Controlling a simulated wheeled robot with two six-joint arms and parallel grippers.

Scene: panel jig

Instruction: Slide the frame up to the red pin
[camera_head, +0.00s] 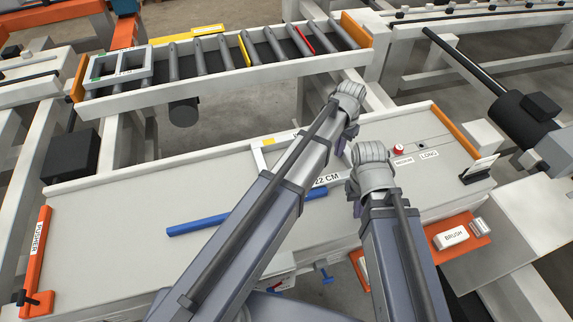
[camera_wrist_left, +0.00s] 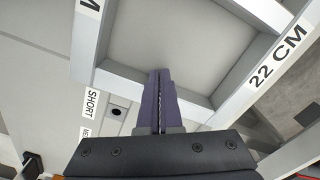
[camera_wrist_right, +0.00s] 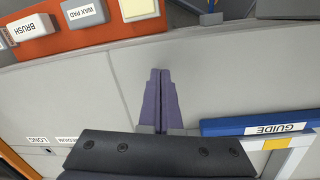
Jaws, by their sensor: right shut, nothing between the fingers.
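A white frame with yellow marks (camera_head: 257,158) lies on the grey bench, mostly hidden behind my left arm in the head view. Its side labelled 22 CM shows in the left wrist view (camera_wrist_left: 278,55). My left gripper (camera_wrist_left: 160,73) is shut, its fingertips overlapping the frame's near bar and opening; I cannot tell whether they touch it. The red pin (camera_head: 398,148) stands right of the frame, by the MEDIUM label. My right gripper (camera_wrist_right: 160,72) is shut and empty over bare bench, apart from the frame.
The blue guide (camera_head: 211,214) lies on the bench; it shows beside the frame in the right wrist view (camera_wrist_right: 250,121). An orange PUSHER (camera_head: 39,247) lies at the left edge. A brush (camera_head: 452,236) sits on an orange holder at front. A roller conveyor (camera_head: 210,62) runs behind.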

